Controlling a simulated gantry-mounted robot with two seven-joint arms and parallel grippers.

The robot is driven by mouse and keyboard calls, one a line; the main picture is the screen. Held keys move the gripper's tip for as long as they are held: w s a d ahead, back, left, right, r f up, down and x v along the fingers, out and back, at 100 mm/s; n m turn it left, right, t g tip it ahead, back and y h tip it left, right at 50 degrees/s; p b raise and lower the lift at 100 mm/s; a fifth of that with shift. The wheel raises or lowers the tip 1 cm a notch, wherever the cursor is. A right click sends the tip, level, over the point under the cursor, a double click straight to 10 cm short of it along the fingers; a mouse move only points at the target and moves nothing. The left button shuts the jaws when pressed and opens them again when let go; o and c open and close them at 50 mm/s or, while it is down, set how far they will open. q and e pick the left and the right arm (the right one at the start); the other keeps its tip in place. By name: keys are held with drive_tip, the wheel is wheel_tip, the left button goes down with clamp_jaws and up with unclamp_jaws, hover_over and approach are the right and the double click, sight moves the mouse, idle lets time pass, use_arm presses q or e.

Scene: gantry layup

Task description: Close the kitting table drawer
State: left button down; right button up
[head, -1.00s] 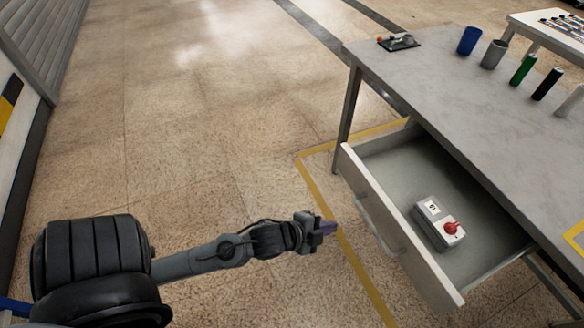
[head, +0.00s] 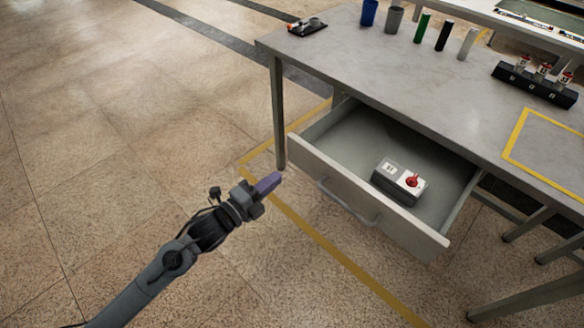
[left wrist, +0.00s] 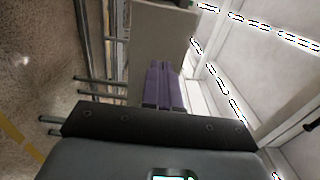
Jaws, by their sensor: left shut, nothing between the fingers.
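The kitting table drawer (head: 318,177) is pulled out from under the grey tabletop, with a bar handle (head: 348,203) on its front panel. A grey box with a red knob (head: 399,181) lies inside it. My left gripper (head: 268,184) is shut and empty, its purple fingers just left of the drawer front's left end and apart from it in the head view. In the left wrist view the shut fingers (left wrist: 164,88) point toward a pale panel and metal frame parts; I cannot tell whether they touch. My right gripper is not in view.
The kitting table (head: 400,72) carries a small black tray (head: 307,27), several cylinders along its back, and a black rack (head: 535,82) at the right. A table leg (head: 278,112) stands near my left gripper. The floor at left is clear.

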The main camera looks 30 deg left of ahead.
sight(301, 158)
use_arm(q)
drive_tip(key=b+x, duration=0.3)
drive_tip(key=x, duration=0.3)
drive_tip(key=shift+w+d+f, duration=0.1)
drive_tip(key=shift+w, duration=0.3)
drive_tip(key=shift+w+d, duration=0.1)
drive_tip(key=shift+w, duration=0.3)
